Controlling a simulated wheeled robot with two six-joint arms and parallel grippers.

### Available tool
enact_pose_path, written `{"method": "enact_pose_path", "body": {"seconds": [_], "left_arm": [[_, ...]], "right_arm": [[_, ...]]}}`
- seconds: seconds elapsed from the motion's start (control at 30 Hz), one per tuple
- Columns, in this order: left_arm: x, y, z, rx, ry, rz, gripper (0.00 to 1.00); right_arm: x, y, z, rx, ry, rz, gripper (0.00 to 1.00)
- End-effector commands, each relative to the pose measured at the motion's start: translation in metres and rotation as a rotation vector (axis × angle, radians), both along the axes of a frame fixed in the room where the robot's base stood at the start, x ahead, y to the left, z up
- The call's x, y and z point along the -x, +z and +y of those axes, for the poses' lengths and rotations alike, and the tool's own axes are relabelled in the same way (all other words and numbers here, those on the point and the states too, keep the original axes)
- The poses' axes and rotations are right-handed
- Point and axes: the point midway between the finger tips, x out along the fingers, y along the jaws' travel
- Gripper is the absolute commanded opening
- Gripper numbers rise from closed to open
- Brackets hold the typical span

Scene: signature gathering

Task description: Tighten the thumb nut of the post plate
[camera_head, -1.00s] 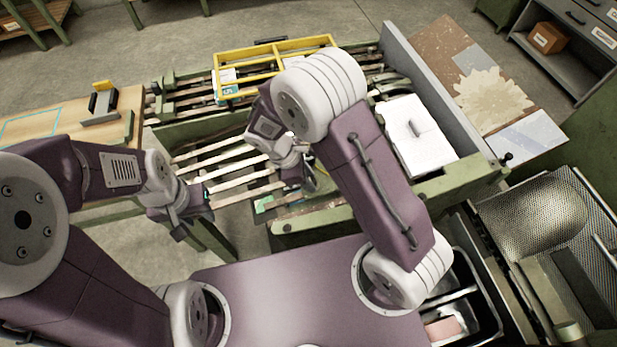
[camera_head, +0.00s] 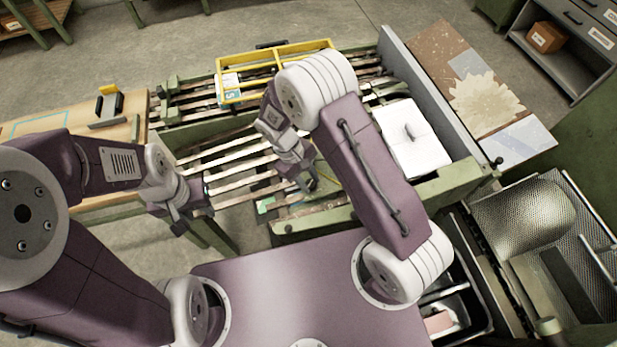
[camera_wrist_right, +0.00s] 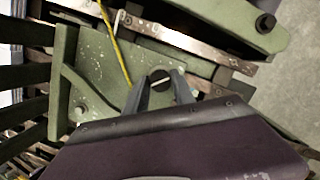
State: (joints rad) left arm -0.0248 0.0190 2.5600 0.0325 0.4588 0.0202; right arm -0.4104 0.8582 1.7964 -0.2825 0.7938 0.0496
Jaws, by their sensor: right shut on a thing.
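In the right wrist view, a small round dark thumb nut (camera_wrist_right: 160,81) sits on a worn green post plate (camera_wrist_right: 92,62). My right gripper (camera_wrist_right: 159,88) has its two grey fingers on either side of the nut and is shut on it. In the head view, my right gripper (camera_head: 304,181) is low at the slatted green machine, and the nut is hidden there. My left gripper (camera_head: 190,218) hangs at the left of the slats, away from the plate; its finger gap is unclear.
A yellow frame tray (camera_head: 276,72) lies across the slats at the back. A white stack (camera_head: 408,146) lies to the right. A thin yellow cord (camera_wrist_right: 115,45) crosses the plate. A wooden table (camera_head: 60,128) stands at the left.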

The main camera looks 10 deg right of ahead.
Motion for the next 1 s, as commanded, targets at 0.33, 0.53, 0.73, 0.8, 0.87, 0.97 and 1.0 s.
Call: {"method": "enact_pose_path", "body": {"seconds": [0.33,0.53,0.73,0.8,0.87,0.97,1.0], "left_arm": [[0.0,0.015,0.0,0.0,0.0,0.0,0.36],[0.0,0.02,0.0,0.0,0.0,0.0,0.36],[0.0,0.024,0.0,0.0,0.0,0.0,0.36],[0.0,0.025,0.0,0.0,0.0,0.0,0.36],[0.0,0.026,0.0,0.0,0.0,0.0,0.36],[0.0,0.027,0.0,0.0,0.0,0.0,0.36],[0.0,0.027,0.0,0.0,0.0,0.0,0.36]], "right_arm": [[-0.001,0.003,-0.002,-0.001,-0.322,-0.056,0.0],[-0.001,0.002,-0.002,-0.002,-0.487,-0.086,0.0],[-0.001,0.002,-0.002,-0.004,-0.616,-0.11,0.0],[-0.001,0.002,-0.003,-0.004,-0.649,-0.116,0.0],[-0.001,0.002,-0.003,-0.004,-0.675,-0.12,0.0],[-0.001,0.001,-0.003,-0.004,-0.708,-0.127,0.0],[-0.001,0.001,-0.003,-0.004,-0.718,-0.128,0.0]]}}
